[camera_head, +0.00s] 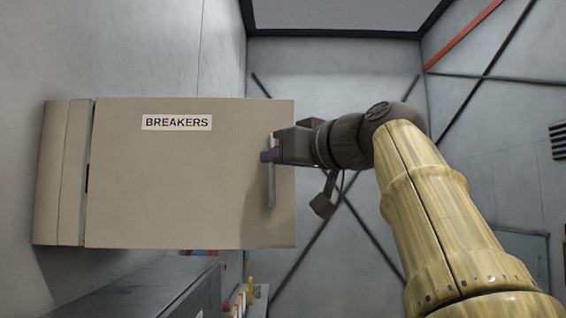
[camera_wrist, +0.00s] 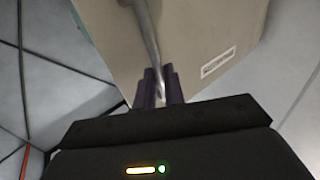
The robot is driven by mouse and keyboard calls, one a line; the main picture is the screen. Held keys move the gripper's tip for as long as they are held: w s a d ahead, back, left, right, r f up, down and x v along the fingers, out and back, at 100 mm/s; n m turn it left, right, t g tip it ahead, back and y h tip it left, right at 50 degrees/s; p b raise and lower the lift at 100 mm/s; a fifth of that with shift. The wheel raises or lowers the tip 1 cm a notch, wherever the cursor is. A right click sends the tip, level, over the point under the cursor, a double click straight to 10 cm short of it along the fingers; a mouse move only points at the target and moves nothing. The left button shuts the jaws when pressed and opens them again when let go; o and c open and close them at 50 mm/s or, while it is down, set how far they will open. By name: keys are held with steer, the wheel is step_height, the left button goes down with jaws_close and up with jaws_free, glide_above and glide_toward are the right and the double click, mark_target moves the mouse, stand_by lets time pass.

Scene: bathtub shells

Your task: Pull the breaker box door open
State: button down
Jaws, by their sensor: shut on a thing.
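The breaker box (camera_head: 62,172) is beige and sits against the left wall in the head view. Its door (camera_head: 185,185), labelled BREAKERS, stands out from the box toward the right, with a dark slit along its left edge. A thin metal handle (camera_head: 271,188) runs vertically near the door's right edge. My gripper (camera_head: 268,156) reaches in from the right and is shut on the handle. In the wrist view the dark fingers (camera_wrist: 158,86) close around the handle (camera_wrist: 146,32), close to the door face (camera_wrist: 210,35). The box interior is hidden.
A dark grey cabinet (camera_head: 165,290) stands below the door, with small coloured items (camera_head: 240,298) beside it. Grey panelled walls with dark diagonal bars (camera_head: 385,250) are behind. Open room shows to the right of the door, partly crossed by my arm.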

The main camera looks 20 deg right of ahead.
steer(key=shift+s+a+r+y, duration=0.15)
steer(key=shift+a+y, duration=0.15)
steer(key=shift+a, duration=0.15)
steer(key=c, duration=1.8)
jaws_free()
steer(key=shift+c, duration=0.2)
steer(key=o, duration=0.3)
steer(key=shift+a, duration=0.4)
steer(key=shift+o, duration=0.2)
steer(key=shift+w+d, duration=0.1)
steer(key=shift+w, duration=0.15)
steer(key=shift+s, duration=0.1)
steer(key=b+v, duration=0.1)
steer(key=v, duration=1.6)
steer(key=shift+s, duration=0.2)
